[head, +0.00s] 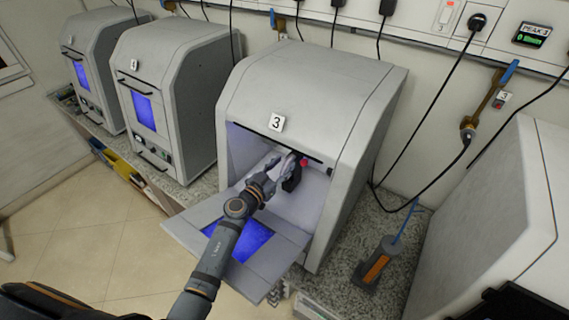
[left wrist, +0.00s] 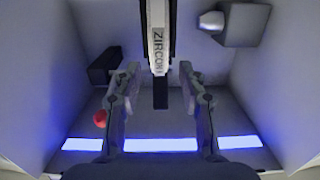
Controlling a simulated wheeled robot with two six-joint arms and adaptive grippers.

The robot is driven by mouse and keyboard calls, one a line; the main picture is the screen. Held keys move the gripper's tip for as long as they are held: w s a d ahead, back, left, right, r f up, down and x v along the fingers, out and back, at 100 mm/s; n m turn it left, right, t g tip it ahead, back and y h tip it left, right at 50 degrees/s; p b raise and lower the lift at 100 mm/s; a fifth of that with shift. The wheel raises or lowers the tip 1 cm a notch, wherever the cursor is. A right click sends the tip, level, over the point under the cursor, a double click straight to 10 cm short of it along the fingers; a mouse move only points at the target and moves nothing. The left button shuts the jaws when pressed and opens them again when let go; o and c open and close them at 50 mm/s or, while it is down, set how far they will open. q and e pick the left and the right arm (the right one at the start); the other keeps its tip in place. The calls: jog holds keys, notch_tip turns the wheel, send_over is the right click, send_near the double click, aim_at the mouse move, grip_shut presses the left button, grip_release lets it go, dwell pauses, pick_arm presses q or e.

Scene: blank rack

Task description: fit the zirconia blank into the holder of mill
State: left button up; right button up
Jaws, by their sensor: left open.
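The mill numbered 3 (head: 335,100) stands with its front door (head: 195,222) folded down and its chamber lit. My left gripper (head: 280,168) reaches into this chamber. In the left wrist view my left gripper (left wrist: 161,95) is open, its two fingers apart with a gap on each side. The zirconia blank (left wrist: 158,42) shows edge-on, white with "ZIRCON" lettering, ahead of the fingers and between their lines. Dark parts of the holder (left wrist: 160,93) run along and below it. I cannot tell how fully the blank sits in the holder. My right gripper is not in view.
A red knob (left wrist: 100,118) and a dark block (left wrist: 104,66) are at the chamber's left in the wrist view; a grey box (left wrist: 243,25) is upper right. Chamber walls are close.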

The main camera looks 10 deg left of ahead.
pick_arm(q)
jog(key=v, duration=0.6)
jog(key=shift+s+r, duration=0.1)
jog(key=shift+s, duration=0.05)
dwell(0.3)
